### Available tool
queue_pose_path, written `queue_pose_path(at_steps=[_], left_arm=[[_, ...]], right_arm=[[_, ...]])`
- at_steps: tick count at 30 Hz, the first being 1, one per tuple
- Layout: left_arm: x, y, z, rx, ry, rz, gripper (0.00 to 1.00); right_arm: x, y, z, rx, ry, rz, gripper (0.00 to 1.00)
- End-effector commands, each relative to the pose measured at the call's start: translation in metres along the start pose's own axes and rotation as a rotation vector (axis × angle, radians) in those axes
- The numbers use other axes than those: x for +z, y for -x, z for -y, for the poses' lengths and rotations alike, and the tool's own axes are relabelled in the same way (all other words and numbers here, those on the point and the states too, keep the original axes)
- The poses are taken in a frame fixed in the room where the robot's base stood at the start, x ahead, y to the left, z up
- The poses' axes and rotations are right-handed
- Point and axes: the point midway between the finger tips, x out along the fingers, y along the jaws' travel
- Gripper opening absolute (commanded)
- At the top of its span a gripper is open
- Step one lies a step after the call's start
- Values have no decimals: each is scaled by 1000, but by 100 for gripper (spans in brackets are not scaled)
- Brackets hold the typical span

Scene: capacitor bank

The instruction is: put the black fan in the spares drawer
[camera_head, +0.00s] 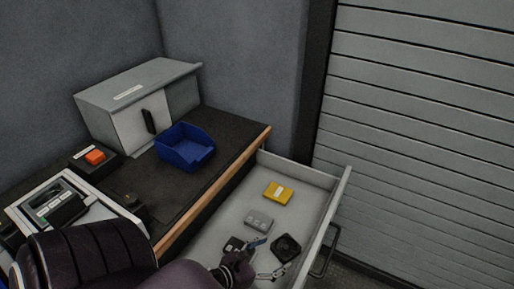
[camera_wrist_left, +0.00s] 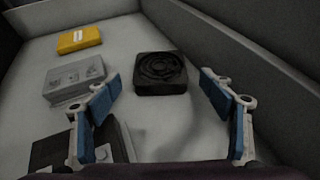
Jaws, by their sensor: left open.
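The black fan (camera_head: 286,247) lies flat on the floor of the open spares drawer (camera_head: 325,215), near its front wall. In the left wrist view the fan (camera_wrist_left: 160,72) shows fully, with its round grille up. My left gripper (camera_head: 265,259) is inside the drawer area, just left of the fan in the head view. Its blue-padded fingers (camera_wrist_left: 159,82) are spread wide with nothing between them. The fan appears ahead of the fingertips, and I see no contact. My right gripper is not in view.
The drawer also holds a yellow box (camera_head: 278,192), a grey block (camera_head: 258,221) and a dark box (camera_wrist_left: 62,150) beside the left finger. On the bench stand a blue bin (camera_head: 185,147), a grey cabinet (camera_head: 140,105) and an orange-topped device (camera_head: 95,157).

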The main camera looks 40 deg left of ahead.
Motion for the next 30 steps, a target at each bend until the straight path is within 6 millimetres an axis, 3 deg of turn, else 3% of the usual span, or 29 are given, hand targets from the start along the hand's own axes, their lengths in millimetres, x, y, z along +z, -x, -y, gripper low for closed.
queue_pose_path(at_steps=[6, 12, 18, 30], left_arm=[[-2, 45, 0, 1, 2, -3, 75], [-1, 73, 0, 2, 2, -1, 75], [0, 84, 0, 2, 0, 0, 75], [0, 85, 0, 1, 0, 0, 75]], right_arm=[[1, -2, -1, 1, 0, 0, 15], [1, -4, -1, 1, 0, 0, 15], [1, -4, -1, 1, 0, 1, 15], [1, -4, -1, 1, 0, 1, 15]])
